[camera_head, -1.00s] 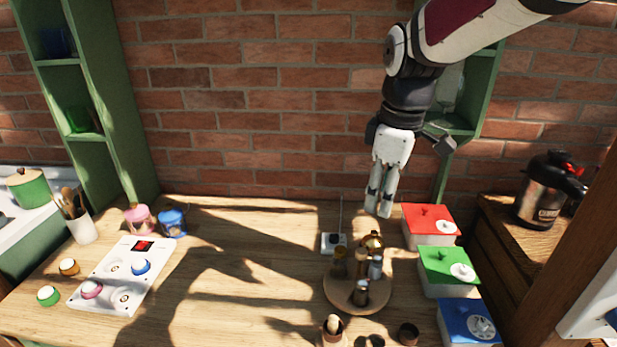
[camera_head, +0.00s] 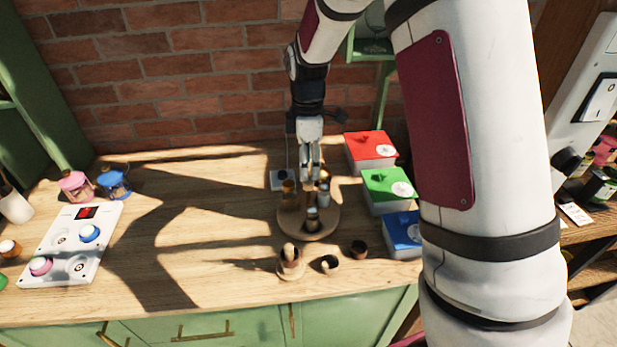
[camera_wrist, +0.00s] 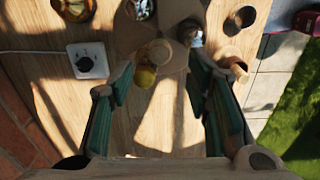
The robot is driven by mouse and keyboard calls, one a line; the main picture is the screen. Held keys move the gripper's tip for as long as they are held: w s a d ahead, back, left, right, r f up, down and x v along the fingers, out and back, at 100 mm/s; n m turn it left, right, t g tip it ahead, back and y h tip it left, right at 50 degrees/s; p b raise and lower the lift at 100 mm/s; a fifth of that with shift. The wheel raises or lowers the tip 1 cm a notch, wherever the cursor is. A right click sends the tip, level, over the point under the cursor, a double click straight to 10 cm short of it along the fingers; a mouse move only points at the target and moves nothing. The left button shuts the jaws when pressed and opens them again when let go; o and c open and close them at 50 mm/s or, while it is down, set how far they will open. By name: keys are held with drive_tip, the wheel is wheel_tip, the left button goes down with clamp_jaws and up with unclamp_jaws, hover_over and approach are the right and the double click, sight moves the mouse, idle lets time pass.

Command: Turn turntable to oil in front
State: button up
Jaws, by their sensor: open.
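The round wooden turntable (camera_head: 330,222) stands on the wooden table and carries several small bottles and shakers. An amber bottle (camera_head: 288,187) is on its left side, a grey-topped shaker (camera_head: 323,196) on its right and a dark jar (camera_head: 312,220) at its front. I cannot tell for sure which one is the oil. My gripper (camera_head: 310,172) points down over the back of the turntable. In the wrist view my gripper (camera_wrist: 162,95) is open, its two fingers spread wide apart. An amber bottle (camera_wrist: 147,72) shows between them, near the left finger; contact cannot be told.
A white box with a black knob (camera_head: 283,180) stands close behind the turntable on the left. Red (camera_head: 371,148), green (camera_head: 388,188) and blue (camera_head: 403,232) boxes stand to the right. Small wooden cups (camera_head: 290,262) stand in front.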

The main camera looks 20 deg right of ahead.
hover_over(308, 200)
drive_tip(key=shift+w+d+f+p, duration=0.1)
drive_tip(key=shift+w+f+p, duration=0.05)
drive_tip(key=shift+f, duration=1.25)
drive_tip(key=shift+w+f+p, duration=0.15)
drive_tip(key=shift+f, duration=1.2)
drive_tip(key=shift+c, duration=0.5)
clamp_jaws()
